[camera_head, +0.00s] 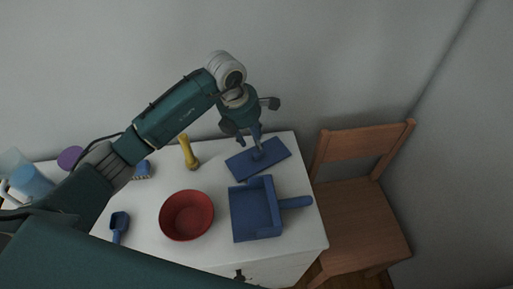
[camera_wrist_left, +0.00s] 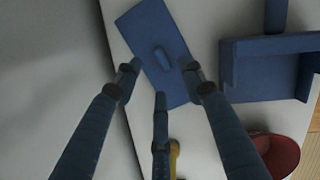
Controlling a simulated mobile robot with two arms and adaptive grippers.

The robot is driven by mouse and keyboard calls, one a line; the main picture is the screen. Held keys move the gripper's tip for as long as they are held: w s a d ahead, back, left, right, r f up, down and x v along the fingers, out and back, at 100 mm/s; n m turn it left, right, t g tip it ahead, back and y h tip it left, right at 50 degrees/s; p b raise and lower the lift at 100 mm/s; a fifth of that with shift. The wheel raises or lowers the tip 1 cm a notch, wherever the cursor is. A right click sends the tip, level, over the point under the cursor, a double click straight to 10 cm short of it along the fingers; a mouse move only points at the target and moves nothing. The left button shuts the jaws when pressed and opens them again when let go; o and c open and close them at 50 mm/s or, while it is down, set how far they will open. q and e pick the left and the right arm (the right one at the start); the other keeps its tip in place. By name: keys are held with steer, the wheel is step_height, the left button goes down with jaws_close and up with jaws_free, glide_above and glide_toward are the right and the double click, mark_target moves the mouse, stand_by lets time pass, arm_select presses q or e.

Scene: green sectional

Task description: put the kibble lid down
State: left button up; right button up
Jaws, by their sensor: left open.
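The kibble lid, a flat blue rectangular plate with a small raised knob (camera_head: 273,165), lies on the white table near its back right. It also shows in the left wrist view (camera_wrist_left: 148,33), with the knob in its middle. My left gripper (camera_head: 256,143) is over the lid. In the left wrist view its fingers (camera_wrist_left: 162,84) are spread apart, with the knob beyond the fingertips and nothing between them. My right gripper is in neither view.
A blue dustpan (camera_head: 254,212) lies just in front of the lid. A red bowl (camera_head: 186,214), a yellow object (camera_head: 187,152), a blue scoop (camera_head: 119,225) and a blue brush (camera_head: 142,170) are on the white table (camera_head: 222,254). A wooden chair (camera_head: 362,222) stands at the right.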

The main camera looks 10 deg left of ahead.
arm_select(q)
steer(key=v, duration=0.5)
steer(key=shift+r+b, duration=0.2)
steer(key=shift+b, duration=0.15)
